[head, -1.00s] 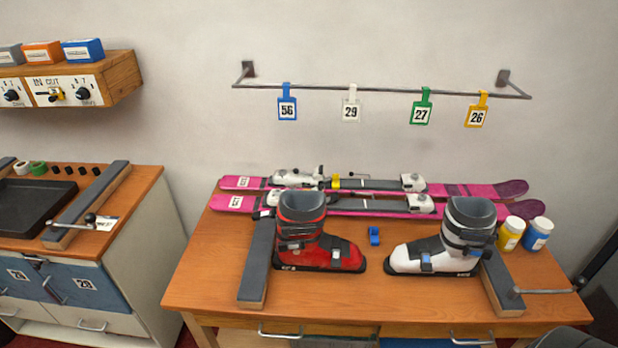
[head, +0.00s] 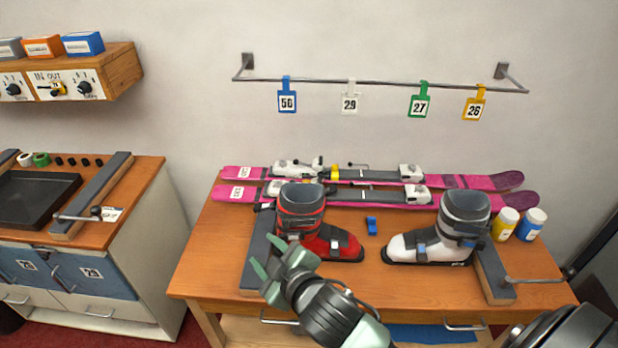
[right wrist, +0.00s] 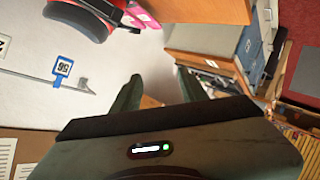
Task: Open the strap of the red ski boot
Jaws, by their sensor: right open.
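The red ski boot (head: 302,212) stands upright on the wooden bench, left of centre, with a grey-black cuff and straps across its front. My right gripper (head: 268,269) is open and empty in front of the boot's lower left side in the head view, partly covering its heel area. In the right wrist view the two dark fingers (right wrist: 158,92) are spread apart with nothing between them. Part of the red boot (right wrist: 84,17) shows at the top left there. Whether the strap is fastened cannot be told. My left gripper is not in view.
A white ski boot (head: 413,247) stands to the right. A small blue item (head: 371,226) lies between the boots. Pink skis (head: 480,198) lie behind, and yellow (head: 505,224) and blue (head: 531,225) jars stand at the right. Grey-topped bars (head: 494,273) flank the boots.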

